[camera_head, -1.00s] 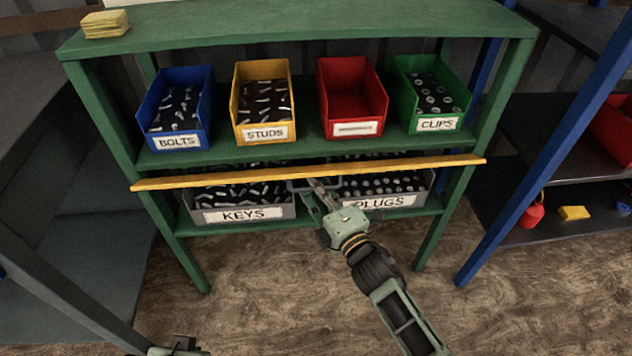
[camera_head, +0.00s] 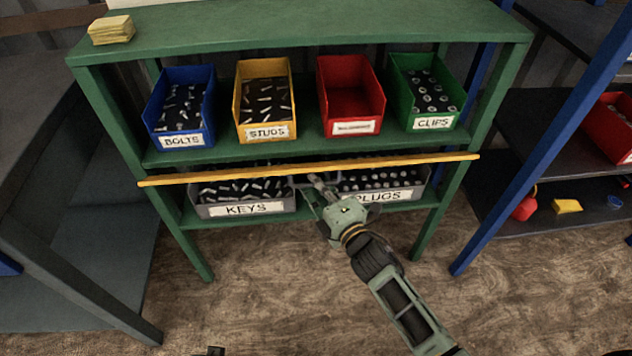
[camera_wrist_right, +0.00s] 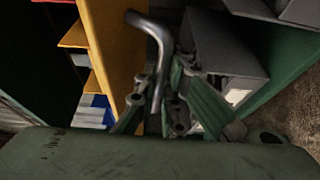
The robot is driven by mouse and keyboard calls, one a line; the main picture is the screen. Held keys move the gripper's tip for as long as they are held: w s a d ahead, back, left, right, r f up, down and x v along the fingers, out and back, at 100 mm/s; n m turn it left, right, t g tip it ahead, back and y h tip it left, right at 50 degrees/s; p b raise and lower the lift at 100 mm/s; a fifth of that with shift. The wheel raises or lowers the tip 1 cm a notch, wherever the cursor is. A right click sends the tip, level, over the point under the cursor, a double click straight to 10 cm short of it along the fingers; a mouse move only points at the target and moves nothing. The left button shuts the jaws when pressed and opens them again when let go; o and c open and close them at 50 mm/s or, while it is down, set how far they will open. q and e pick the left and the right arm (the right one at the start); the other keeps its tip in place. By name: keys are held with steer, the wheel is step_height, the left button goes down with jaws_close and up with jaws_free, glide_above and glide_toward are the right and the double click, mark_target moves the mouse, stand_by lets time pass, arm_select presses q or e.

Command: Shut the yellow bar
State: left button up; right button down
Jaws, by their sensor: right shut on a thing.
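The yellow bar (camera_head: 250,173) runs level across the front of the green shelf, just below the middle board and in front of the upper part of the lower bins. It also shows in the right wrist view (camera_wrist_right: 118,45). A bent grey metal handle (camera_wrist_right: 157,40) is on the bar. My right gripper (camera_head: 316,186) is at the bar's middle, just below it, from the front. In the right wrist view its fingers (camera_wrist_right: 165,100) are shut around the handle. The bar's fixings at the posts cannot be made out. My left gripper is not clearly in view.
The green shelf (camera_head: 300,32) holds blue (camera_head: 181,141), yellow (camera_head: 266,131), red (camera_head: 353,127) and green (camera_head: 433,123) bins above. Grey KEYS (camera_head: 245,209) and PLUGS (camera_head: 384,196) bins stand below. A blue-posted rack (camera_head: 545,150) is at right. The floor in front is clear.

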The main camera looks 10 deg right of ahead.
steer(key=shift+r, duration=0.1)
stand_by(0.3)
steer(key=c, duration=2.1)
jaws_free()
steer(key=v, duration=1.2)
